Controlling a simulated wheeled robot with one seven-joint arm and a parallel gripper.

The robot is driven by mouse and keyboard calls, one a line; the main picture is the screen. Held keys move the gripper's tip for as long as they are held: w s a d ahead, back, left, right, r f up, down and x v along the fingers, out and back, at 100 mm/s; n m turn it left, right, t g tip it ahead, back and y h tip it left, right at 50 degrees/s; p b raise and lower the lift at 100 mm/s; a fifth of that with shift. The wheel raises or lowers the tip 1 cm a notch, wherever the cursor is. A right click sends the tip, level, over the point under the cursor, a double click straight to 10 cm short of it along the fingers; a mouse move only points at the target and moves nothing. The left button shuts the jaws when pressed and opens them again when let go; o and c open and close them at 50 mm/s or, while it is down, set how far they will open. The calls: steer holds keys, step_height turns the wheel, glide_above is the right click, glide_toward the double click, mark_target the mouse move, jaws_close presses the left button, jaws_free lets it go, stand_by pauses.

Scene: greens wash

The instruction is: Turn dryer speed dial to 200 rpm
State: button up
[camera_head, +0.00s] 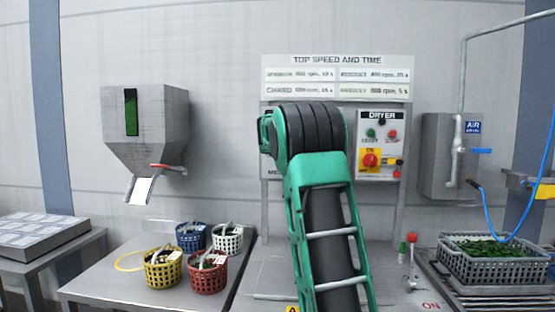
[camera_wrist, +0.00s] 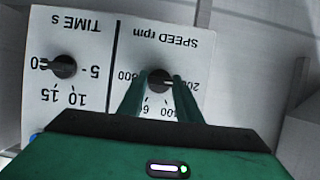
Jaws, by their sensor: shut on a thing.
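In the wrist view, which is upside down, the dark round speed dial (camera_wrist: 159,77) sits on a white panel marked "SPEED rpm". My gripper (camera_wrist: 160,88) is shut on this dial, with one green finger on each side. A pale pointer mark on the dial seems to face right, towards the 200 label (camera_wrist: 200,85); the right finger partly covers that side. The 800 label is at the left, and the lower numbers are partly hidden by the fingers. In the head view, my arm hides the dials and my gripper.
The time dial (camera_wrist: 64,66) is beside the speed dial, its pointer facing left. In the head view, the dryer switch panel (camera_head: 382,145) with buttons and a red-yellow switch is right of my arm. Colored baskets (camera_head: 207,272) stand left; a grey crate of greens (camera_head: 480,262) stands right.

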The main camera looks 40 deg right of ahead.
steer(key=shift+w+a+f, duration=0.1)
steer(key=shift+w, duration=0.05)
steer(key=o, duration=1)
steer(key=shift+o, duration=0.2)
steer(key=v, duration=1)
steer(key=shift+a, duration=0.3)
steer(key=shift+s, duration=0.25)
